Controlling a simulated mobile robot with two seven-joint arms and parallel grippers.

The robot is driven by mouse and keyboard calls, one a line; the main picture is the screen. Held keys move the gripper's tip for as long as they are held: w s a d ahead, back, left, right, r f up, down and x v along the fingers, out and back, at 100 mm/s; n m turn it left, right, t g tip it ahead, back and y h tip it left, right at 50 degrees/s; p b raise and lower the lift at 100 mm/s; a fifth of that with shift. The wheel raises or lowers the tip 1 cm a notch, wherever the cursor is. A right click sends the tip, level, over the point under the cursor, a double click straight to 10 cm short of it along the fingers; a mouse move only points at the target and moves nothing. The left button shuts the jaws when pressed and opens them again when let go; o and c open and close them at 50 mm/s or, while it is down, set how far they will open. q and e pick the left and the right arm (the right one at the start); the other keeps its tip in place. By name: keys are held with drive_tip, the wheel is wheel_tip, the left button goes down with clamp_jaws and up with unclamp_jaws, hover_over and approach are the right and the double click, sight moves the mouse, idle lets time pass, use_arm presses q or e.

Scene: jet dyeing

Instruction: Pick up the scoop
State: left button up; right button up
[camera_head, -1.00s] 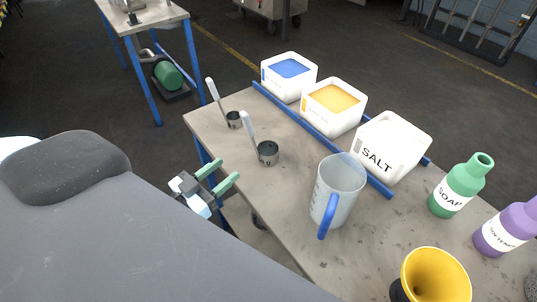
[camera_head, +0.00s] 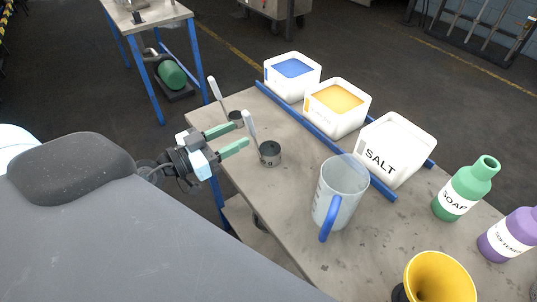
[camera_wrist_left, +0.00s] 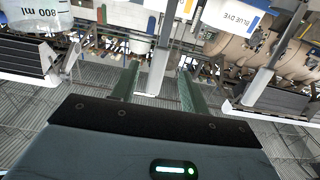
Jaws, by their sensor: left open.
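Two dark metal scoops with upright, tilted pale handles stand on the table. The nearer scoop (camera_head: 269,154) is in front of my left gripper, and the farther scoop (camera_head: 235,117) is behind it, towards the table's far corner. My left gripper (camera_head: 241,134) is open and empty, its green fingers pointing at the nearer scoop's handle. In the left wrist view a pale handle (camera_wrist_left: 160,65) shows between the two fingers, just ahead of them; whether they touch is unclear. A second handle (camera_wrist_left: 264,78) shows at the right. My right gripper is not in view.
A clear jug (camera_head: 340,190) with a blue handle stands to the right of the nearer scoop. White tubs, one marked SALT (camera_head: 396,150), line the back behind a blue rail (camera_head: 325,140). A green soap bottle (camera_head: 466,188) and yellow funnel (camera_head: 440,278) stand farther right.

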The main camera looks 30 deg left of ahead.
sight(248, 131)
use_arm(q)
drive_tip(key=shift+x, duration=2.8)
drive_tip(key=shift+s+f, duration=0.1)
drive_tip(key=shift+f, duration=0.1)
clamp_jaws()
